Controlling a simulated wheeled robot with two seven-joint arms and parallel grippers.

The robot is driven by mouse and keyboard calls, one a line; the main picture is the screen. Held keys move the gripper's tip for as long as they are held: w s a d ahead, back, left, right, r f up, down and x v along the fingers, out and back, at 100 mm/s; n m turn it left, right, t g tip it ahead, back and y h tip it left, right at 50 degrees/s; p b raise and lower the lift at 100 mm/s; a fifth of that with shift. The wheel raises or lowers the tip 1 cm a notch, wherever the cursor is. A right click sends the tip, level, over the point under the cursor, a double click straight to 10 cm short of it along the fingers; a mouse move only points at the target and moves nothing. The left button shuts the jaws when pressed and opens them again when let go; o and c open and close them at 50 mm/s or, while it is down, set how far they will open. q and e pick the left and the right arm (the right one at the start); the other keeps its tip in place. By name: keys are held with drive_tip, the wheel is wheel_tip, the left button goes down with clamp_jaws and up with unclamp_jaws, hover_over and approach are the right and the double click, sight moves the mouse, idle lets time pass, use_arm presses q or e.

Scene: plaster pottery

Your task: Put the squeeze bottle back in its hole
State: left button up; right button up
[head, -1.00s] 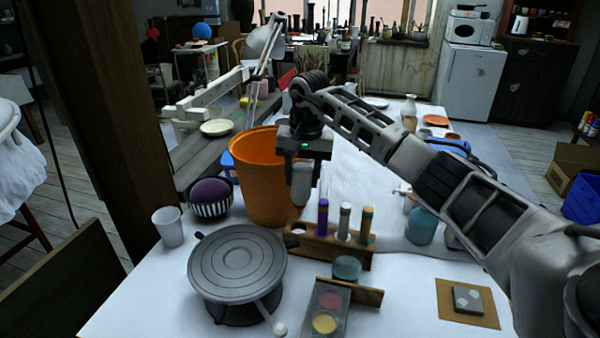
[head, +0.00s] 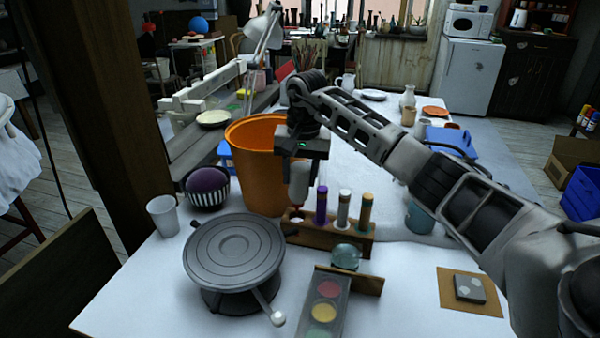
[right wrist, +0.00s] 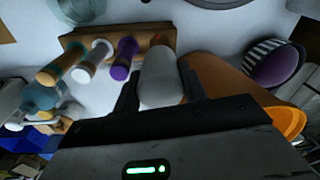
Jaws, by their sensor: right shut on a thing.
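The squeeze bottle (head: 299,180) is white with a red tip pointing down. My right gripper (head: 301,158) is shut on its upper part and holds it roughly upright. The bottle also shows between the fingers in the right wrist view (right wrist: 160,78). The wooden rack (head: 325,240) stands below it on the table, holding a purple, a white and a tan-topped bottle. The bottle's tip is at the rack's left end, over or just entering the hole there; I cannot tell which. My left gripper is not in view.
An orange bucket (head: 257,165) stands close behind and left of the bottle. A grey turntable (head: 234,255) is at front left, beside a white cup (head: 163,215). A glass jar (head: 346,257) and a paint palette (head: 324,312) are in front of the rack.

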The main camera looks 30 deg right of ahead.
sight(300, 192)
drive_tip(key=shift+f+b, duration=0.4)
drive_tip(key=shift+f, duration=0.35)
drive_tip(key=shift+f+b, duration=0.75)
drive_tip(key=shift+f, duration=0.6)
drive_tip(key=shift+f, duration=0.15)
drive_tip(key=shift+f+b, duration=0.3)
drive_tip(key=shift+b, duration=0.05)
drive_tip(key=o, duration=0.7)
